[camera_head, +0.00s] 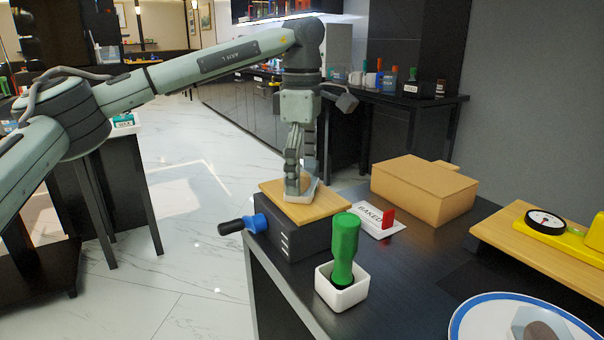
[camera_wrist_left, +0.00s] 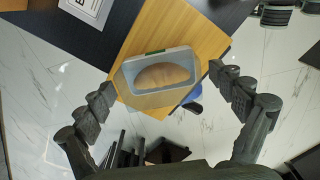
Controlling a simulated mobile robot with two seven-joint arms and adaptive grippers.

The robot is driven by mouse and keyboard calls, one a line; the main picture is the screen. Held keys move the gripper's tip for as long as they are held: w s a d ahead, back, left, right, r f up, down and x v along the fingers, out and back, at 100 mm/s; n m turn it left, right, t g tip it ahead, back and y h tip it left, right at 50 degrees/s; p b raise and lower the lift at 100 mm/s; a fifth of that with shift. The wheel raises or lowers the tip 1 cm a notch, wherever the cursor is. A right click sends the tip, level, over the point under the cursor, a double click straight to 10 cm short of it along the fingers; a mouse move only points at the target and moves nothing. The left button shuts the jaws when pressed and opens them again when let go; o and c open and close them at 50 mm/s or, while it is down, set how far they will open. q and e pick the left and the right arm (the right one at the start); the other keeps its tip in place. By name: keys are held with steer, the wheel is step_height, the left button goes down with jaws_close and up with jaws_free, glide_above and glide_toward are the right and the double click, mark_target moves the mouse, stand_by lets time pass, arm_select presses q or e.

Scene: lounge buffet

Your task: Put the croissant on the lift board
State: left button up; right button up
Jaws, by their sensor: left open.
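The lift board (camera_head: 328,206) is a wooden board on a dark box with a crank at its left. A brown rounded loaf, seemingly the croissant (camera_wrist_left: 165,74), lies inside a pale see-through tray (camera_wrist_left: 132,83). This tray rests on the lift board, which also shows in the left wrist view (camera_wrist_left: 190,28). My left gripper (camera_head: 299,186) points down over the board at the tray. In the left wrist view its fingers (camera_wrist_left: 162,82) are spread wide on either side of the tray, with gaps showing. My right gripper is not in view.
A green-handled tool (camera_head: 345,245) stands in a white holder (camera_head: 345,290) in front of the lift. A card (camera_head: 368,215) with a red piece and a cardboard box (camera_head: 423,190) are to its right. A blue-rimmed plate (camera_head: 470,318) and a yellow scale (camera_head: 560,222) are farther right.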

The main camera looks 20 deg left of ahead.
mark_target(302, 167)
arm_select(q)
steer(key=shift+r, duration=0.55)
step_height(302, 167, up, 10)
steer(key=shift+f, duration=0.1)
steer(key=shift+r+p, duration=0.3)
steer(key=shift+r, duration=0.35)
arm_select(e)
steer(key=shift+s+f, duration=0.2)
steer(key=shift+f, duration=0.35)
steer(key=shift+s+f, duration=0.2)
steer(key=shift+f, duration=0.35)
arm_select(q)
steer(key=shift+s+f, duration=0.1)
